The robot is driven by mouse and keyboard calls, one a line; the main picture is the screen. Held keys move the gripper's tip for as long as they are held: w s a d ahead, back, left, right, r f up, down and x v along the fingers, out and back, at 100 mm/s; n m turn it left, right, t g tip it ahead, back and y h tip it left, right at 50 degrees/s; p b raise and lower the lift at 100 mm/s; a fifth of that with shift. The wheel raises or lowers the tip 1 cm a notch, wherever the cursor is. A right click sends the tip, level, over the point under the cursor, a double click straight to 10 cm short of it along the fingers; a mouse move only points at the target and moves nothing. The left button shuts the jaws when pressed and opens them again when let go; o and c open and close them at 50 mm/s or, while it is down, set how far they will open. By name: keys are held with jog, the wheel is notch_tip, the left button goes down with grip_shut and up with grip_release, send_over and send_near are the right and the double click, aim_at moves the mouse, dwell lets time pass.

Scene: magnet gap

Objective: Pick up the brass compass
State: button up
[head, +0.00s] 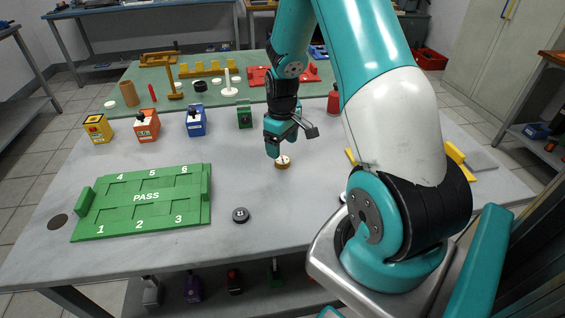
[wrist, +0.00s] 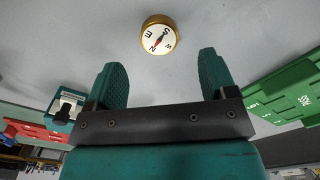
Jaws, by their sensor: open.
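The brass compass (head: 283,162) lies on the grey table near its middle, with a white dial and a brass rim. It also shows in the wrist view (wrist: 159,35), dial facing the camera, with letters and a red needle. My gripper (head: 275,148) is just left of and above the compass in the head view. In the wrist view its two teal fingers (wrist: 163,80) are apart, with nothing between them. The compass lies beyond the fingertips, roughly in line with the gap, and is apart from them.
A green numbered PASS tray (head: 145,203) lies at the left front. A dark round disc (head: 240,215) lies in front of the compass. Yellow (head: 97,128), orange (head: 147,125) and blue (head: 195,121) blocks and a green block (head: 244,114) stand behind. A red bottle-like object (head: 333,99) stands farther back.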

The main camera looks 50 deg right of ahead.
aim_at(282, 160)
jog(key=shift+f, duration=2.8)
jog(key=c, duration=1)
jog(key=shift+r, duration=0.1)
